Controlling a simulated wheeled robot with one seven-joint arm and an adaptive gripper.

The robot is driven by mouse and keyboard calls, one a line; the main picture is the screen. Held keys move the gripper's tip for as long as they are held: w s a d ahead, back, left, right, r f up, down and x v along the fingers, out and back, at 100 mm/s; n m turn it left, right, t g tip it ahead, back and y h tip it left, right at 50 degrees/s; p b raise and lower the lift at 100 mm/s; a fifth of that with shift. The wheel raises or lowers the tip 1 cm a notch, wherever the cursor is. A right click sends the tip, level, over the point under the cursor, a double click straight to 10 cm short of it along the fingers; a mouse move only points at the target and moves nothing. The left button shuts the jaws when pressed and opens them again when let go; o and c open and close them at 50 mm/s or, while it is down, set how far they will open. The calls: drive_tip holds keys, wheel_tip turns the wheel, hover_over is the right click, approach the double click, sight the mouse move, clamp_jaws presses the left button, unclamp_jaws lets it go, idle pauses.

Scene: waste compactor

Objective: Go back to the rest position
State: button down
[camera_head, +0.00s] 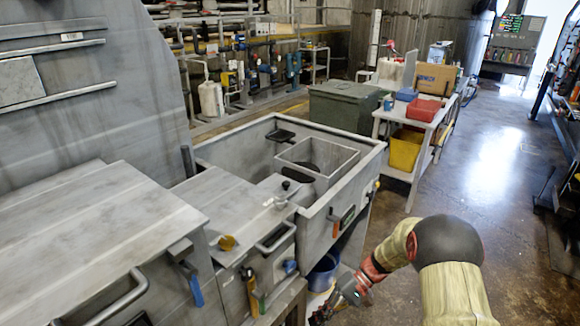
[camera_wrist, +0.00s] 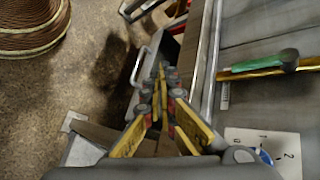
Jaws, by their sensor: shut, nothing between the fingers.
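My gripper (camera_head: 324,312) is low at the bottom of the head view, beside the front of the grey metal compactor (camera_head: 235,205). My arm reaches down to it from the lower right. In the wrist view my gripper (camera_wrist: 163,75) points away from the camera, its yellow-sided fingers closed together with nothing between them. The fingertips are beside a grey metal panel edge and above a lower opening. In the head view the fingertips are small and hard to make out.
A blue bucket (camera_head: 323,272) stands near my gripper. A white table (camera_head: 400,172) with a red bin (camera_head: 423,109) stands behind.

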drive_tip(key=s+d+r+t+h, duration=0.3)
drive_tip(key=s+r, duration=0.4)
drive_tip(key=r, duration=0.3)
drive_tip(key=s+d+r+t+h, duration=0.3)
drive_tip(key=s+d+r+t, duration=0.1)
drive_tip(key=s+r, duration=0.3)
drive_tip(key=s+d+r+t+h, duration=0.3)
drive_tip(key=s+r, duration=0.4)
drive_tip(key=r, duration=0.5)
drive_tip(key=shift+s+d+r+h, duration=0.25)
drive_tip(key=shift+d+r+h, duration=0.05)
drive_tip(key=shift+d+h, duration=0.1)
